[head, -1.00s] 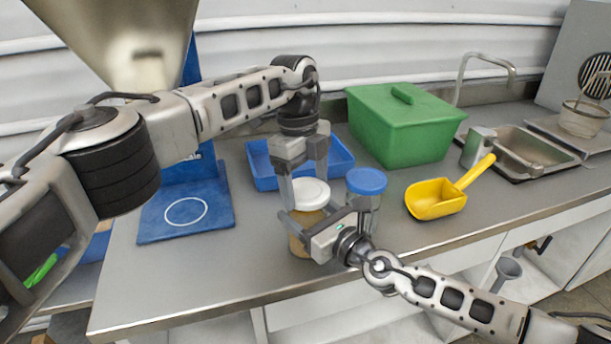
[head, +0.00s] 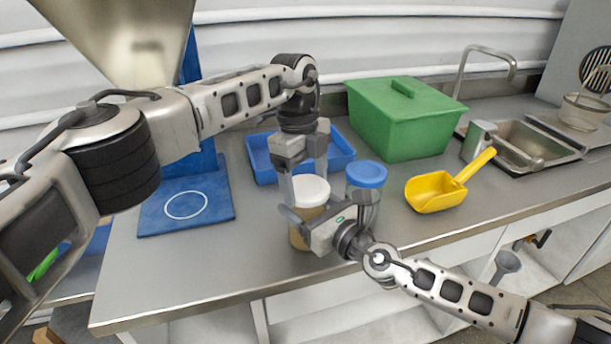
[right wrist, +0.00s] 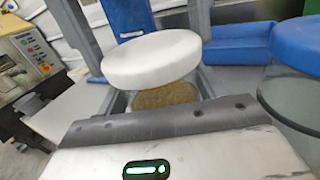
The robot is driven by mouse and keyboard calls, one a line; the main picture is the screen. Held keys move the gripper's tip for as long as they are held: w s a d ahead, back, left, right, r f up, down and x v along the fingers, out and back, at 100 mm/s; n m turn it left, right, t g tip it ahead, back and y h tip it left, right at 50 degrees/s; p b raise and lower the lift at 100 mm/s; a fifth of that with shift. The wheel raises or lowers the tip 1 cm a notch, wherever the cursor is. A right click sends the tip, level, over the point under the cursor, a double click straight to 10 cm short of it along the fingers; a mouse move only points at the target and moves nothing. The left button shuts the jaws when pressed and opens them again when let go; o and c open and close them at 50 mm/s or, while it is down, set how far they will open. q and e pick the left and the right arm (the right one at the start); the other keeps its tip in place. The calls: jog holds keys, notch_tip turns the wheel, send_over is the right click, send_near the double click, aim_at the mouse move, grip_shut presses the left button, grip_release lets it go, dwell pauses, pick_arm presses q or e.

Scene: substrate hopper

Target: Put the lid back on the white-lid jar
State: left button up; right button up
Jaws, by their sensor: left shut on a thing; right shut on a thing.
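The white-lid jar (head: 301,239) stands upright near the counter's front edge, with tan contents. Its white lid (head: 311,189) is over the jar mouth. My left gripper (head: 306,187) comes from above, its fingers shut on the lid's sides. My right gripper (head: 312,217) is shut around the jar body from the front right. In the right wrist view the lid (right wrist: 151,58) looks slightly tilted above the tan contents (right wrist: 168,95). I cannot tell whether it is fully seated; the rim is hidden.
A blue-lid jar (head: 367,176) stands close on the right. A blue tray (head: 262,176) and a green bin (head: 405,125) are behind. A yellow scoop (head: 434,194) lies further right. A blue base plate (head: 211,211) is on the left. The front left counter is clear.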

pick_arm(q)
jog(key=shift+f, duration=0.15)
pick_arm(e)
jog(key=c, duration=0.5)
pick_arm(q)
jog(key=m, duration=0.6)
jog(key=shift+g+y, duration=0.3)
jog(key=shift+y, duration=0.1)
jog(key=o, duration=1)
jog(key=shift+c, duration=0.2)
jog(key=shift+r, duration=2.35)
